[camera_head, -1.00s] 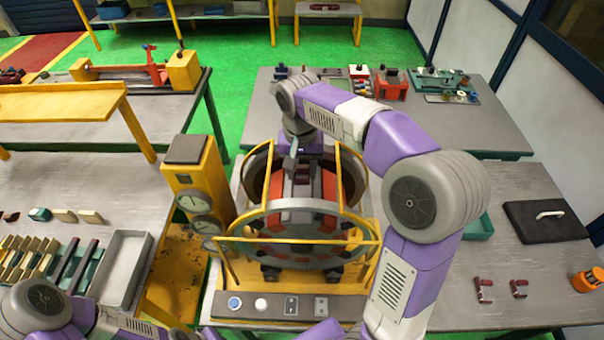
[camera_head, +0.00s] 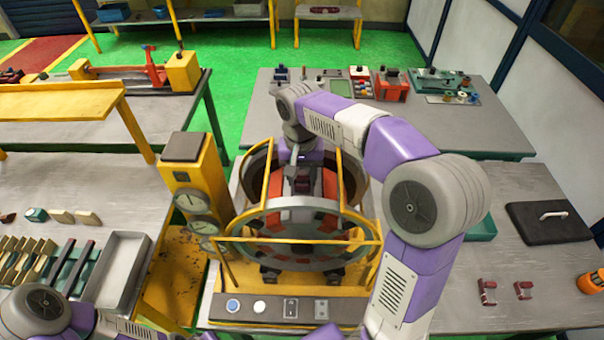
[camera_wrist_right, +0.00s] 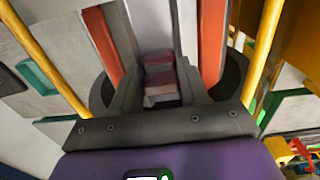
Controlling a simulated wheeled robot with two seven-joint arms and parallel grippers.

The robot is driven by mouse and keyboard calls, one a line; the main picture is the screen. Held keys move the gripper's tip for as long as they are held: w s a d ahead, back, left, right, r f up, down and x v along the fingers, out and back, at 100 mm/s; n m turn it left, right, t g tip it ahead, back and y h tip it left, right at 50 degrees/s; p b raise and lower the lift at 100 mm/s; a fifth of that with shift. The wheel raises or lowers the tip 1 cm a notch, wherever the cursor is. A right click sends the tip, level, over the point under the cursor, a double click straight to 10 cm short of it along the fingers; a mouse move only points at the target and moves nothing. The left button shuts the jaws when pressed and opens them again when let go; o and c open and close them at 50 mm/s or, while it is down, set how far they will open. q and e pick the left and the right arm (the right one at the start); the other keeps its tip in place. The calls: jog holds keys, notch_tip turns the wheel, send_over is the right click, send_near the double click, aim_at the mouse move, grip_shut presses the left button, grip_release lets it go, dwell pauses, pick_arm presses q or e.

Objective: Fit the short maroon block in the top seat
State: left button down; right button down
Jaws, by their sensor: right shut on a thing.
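The stator (camera_head: 276,218) is a round grey frame with orange-red segments inside, standing within yellow bars. My right gripper (camera_head: 302,178) reaches into it from above and behind. It is shut on a maroon block (camera_head: 303,186). In the right wrist view the maroon block (camera_wrist_right: 160,78) sits between the two grey fingers (camera_wrist_right: 158,88), with red segments on both sides beyond. The seat under the block is hidden, and I cannot tell whether the block touches it. My left arm shows only at the lower left; its gripper is out of view.
Two more maroon pieces (camera_head: 487,293) lie on the right table. A yellow post with gauges (camera_head: 190,190) stands close left of the stator, and a yellow crossbar (camera_head: 300,241) runs across its front. A control panel (camera_head: 275,307) is in front. A black lid (camera_head: 548,222) lies at right.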

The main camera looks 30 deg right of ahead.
aim_at(301, 174)
jog(key=shift+f, duration=0.25)
dwell(0.4)
jog(key=shift+c, duration=2.4)
grip_release()
jog(key=shift+r, duration=0.1)
notch_tip(301, 174, up, 7)
jog(key=shift+r, duration=0.2)
